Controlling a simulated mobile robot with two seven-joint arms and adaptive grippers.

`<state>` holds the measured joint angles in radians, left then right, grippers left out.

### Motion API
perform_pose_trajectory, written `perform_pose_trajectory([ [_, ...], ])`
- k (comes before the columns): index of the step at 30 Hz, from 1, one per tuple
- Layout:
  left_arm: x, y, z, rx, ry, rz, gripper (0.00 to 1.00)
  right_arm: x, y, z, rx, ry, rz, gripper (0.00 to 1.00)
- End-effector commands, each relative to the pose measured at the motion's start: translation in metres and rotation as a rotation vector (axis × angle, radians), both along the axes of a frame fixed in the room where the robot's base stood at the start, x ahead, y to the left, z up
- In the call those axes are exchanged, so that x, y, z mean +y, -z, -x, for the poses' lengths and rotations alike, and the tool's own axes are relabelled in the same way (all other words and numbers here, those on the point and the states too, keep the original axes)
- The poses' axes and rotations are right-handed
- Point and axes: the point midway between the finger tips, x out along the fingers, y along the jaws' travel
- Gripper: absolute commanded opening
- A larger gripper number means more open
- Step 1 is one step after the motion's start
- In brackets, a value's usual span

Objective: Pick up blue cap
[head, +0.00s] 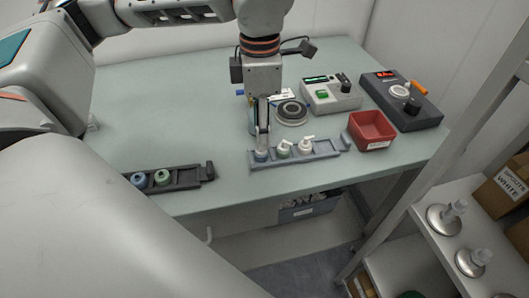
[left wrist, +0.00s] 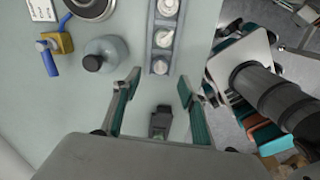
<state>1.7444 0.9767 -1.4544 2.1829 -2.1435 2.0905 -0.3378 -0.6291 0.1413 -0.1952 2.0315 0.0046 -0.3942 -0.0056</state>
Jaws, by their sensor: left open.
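My left gripper (head: 262,148) points down at the left end of the middle rack (head: 325,155); its fingers are apart and nothing is between them in the left wrist view (left wrist: 158,84). Below the fingertips in the head view, a small blue piece (head: 261,156) sits in that rack, partly hidden; contact cannot be told. A blue cap (head: 138,180) sits in the dark left rack (head: 188,178), well left of the gripper, beside a green cap (head: 162,177). My right gripper is not in view.
The middle rack also holds a green pump top (head: 284,149) and a white one (head: 306,145). A red bin (head: 371,130) and two devices (head: 332,94) (head: 402,100) stand to the right. A black-capped bottle (left wrist: 105,54) stands near one finger. The table's left middle is clear.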

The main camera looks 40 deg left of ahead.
Motion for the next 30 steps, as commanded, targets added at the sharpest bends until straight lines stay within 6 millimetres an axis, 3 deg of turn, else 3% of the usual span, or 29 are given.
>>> perform_pose_trajectory([
  [14, -0.003, 0.055, 0.000, 0.002, 0.001, 0.001, 0.42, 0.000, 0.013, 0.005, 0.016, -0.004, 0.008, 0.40],
  [22, -0.003, 0.058, 0.000, -0.001, 0.001, 0.001, 0.42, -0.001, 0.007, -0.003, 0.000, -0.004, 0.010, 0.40],
  [26, -0.003, 0.058, 0.000, -0.001, 0.001, 0.001, 0.19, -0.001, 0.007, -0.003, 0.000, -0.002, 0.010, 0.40],
  [30, -0.003, 0.058, 0.000, -0.001, 0.001, 0.001, 0.16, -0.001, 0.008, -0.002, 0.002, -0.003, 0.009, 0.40],
])
